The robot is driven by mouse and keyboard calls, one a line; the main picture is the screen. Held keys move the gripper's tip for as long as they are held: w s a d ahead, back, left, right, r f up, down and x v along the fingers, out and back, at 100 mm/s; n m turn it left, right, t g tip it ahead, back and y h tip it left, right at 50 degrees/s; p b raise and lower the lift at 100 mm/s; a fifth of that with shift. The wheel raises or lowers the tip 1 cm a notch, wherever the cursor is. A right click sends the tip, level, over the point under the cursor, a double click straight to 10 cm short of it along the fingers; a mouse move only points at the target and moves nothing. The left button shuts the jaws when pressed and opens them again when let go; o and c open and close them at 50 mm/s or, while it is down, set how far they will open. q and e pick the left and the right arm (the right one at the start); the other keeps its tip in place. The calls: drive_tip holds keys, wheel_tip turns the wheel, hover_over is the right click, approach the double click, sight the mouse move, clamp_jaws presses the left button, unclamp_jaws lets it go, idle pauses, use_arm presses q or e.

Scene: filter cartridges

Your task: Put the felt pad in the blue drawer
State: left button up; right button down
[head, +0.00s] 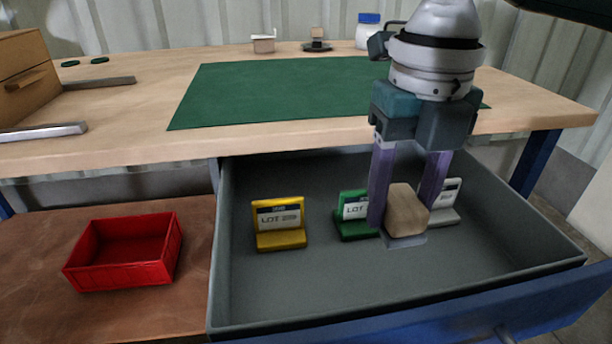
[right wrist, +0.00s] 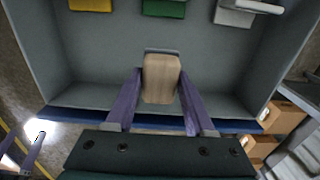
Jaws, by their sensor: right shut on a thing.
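The felt pad (head: 405,212) shows as a tan block with a thin grey piece at its foot. My right gripper (head: 403,215) is shut on the block, one purple finger on each side. The pad is inside the open blue drawer (head: 430,310), low over its grey floor, in front of the green and white holders. I cannot tell whether it touches the floor. In the right wrist view the pad (right wrist: 161,78) sits between the fingertips (right wrist: 160,85). Purple bars at that view's lower left look like my left gripper (right wrist: 24,155), partly cut off.
Yellow (head: 278,224), green (head: 353,214) and white (head: 447,203) lot holders stand in the drawer. A red tray (head: 126,252) stands left of it. The workbench (head: 150,110) with a green mat (head: 280,92) lies behind. The drawer's front left floor is clear.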

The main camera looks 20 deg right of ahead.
sight(383, 276)
wheel_tip(383, 276, down, 3)
drive_tip(key=shift+b, duration=0.3)
wheel_tip(383, 276, down, 6)
drive_tip(key=shift+a+r+b, duration=0.1)
drive_tip(key=shift+r+b, duration=0.15)
drive_tip(key=shift+b, duration=0.8)
drive_tip(key=shift+r, duration=0.1)
drive_tip(key=shift+c, duration=1.3)
unclamp_jaws()
